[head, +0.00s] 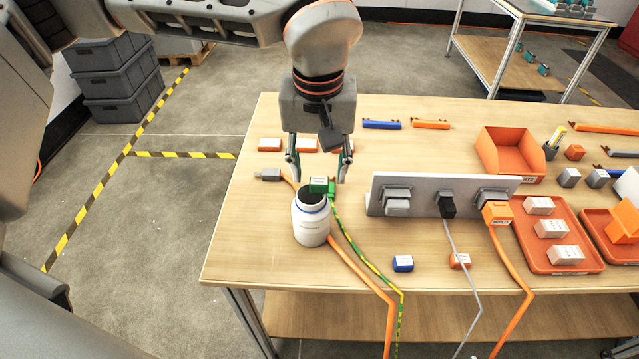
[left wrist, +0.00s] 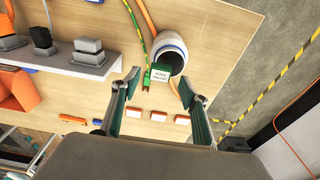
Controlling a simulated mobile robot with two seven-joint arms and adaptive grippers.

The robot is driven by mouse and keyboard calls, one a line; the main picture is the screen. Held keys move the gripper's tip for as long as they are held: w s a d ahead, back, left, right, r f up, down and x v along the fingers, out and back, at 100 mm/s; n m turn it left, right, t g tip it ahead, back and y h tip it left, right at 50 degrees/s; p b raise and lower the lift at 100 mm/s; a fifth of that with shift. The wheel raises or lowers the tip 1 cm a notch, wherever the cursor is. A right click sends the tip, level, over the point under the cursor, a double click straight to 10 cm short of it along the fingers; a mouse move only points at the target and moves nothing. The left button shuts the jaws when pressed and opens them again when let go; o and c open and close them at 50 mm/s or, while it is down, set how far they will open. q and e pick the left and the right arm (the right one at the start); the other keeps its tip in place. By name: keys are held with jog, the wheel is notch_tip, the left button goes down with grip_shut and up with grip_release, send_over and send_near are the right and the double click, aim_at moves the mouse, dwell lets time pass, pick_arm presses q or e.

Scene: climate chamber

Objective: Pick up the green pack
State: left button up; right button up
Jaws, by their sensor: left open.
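The green pack (head: 331,188) has a white label and shows just behind the mouth of a white bottle (head: 311,222), with a green-and-yellow cable (head: 359,250) running from it toward the front edge of the table. In the left wrist view the green pack (left wrist: 160,75) lies beside the bottle (left wrist: 171,54), between my fingertips in the picture. Whether pack and bottle touch, I cannot tell. My left gripper (head: 318,178) points down over the pack, open, with one finger to each side of it. It also shows open in the left wrist view (left wrist: 158,79). My right gripper is not in view.
A grey socket panel (head: 430,190) with plugs stands right of the pack. An orange cable (head: 362,270) runs beside the bottle. Several orange blocks (head: 306,145) lie behind the gripper. A blue block (head: 403,263) lies in front; orange trays (head: 540,262) are at the right.

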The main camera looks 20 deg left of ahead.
aim_at(319, 182)
pick_arm(q)
notch_tip(319, 182, down, 3)
jog(key=shift+w+r, duration=0.15)
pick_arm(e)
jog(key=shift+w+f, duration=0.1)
pick_arm(q)
jog(key=shift+r, duration=0.1)
jog(key=shift+c, duration=0.3)
jog(key=c, duration=0.7)
jog(key=shift+c, duration=0.9)
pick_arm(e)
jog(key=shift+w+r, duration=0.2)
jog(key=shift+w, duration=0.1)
pick_arm(q)
notch_tip(319, 182, up, 20)
jog(key=p, duration=0.2)
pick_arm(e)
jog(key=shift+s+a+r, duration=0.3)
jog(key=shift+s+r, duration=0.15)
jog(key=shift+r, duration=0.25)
